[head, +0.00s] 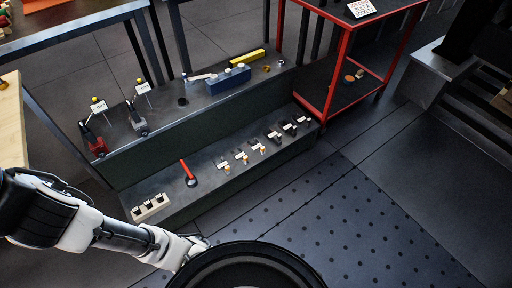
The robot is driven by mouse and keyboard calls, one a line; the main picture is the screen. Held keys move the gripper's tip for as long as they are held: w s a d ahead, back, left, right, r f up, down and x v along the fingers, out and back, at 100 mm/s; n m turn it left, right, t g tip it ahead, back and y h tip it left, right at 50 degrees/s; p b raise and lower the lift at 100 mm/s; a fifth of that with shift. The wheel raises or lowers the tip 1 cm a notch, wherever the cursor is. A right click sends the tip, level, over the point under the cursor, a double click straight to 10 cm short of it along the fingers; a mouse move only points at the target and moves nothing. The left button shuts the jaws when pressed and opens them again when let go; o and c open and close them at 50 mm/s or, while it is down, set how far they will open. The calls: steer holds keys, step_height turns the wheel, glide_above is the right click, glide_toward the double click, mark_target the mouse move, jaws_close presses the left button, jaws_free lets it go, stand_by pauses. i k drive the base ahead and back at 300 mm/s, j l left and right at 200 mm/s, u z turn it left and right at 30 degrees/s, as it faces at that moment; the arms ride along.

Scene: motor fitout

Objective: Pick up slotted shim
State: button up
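I cannot single out the slotted shim for certain. Several small parts with white labels stand in a row on the lower step of the dark bench (235,190); they are too small to tell apart. A pale block (150,207) with dark slots or pieces sits at the left end of that step. My arm reaches in from the left, and its end, my gripper (200,244), is low in front of the step, apart from the parts. Its fingers are not clear, so I cannot tell whether it is open or holds anything.
A red-handled tool (188,173) lies on the lower step. The upper step holds a blue block (229,79), a yellow bar (247,58) and two labelled clamp-like items, one red (96,144). A red-framed cart (328,75) stands behind right. The floor at right is clear.

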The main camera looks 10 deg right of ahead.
mark_target(224, 165)
steer(key=i+l, duration=0.95)
steer(key=i+l+u, duration=0.15)
steer(key=u, duration=0.35)
steer(key=i+l+u, duration=0.1)
steer(key=u, duration=0.95)
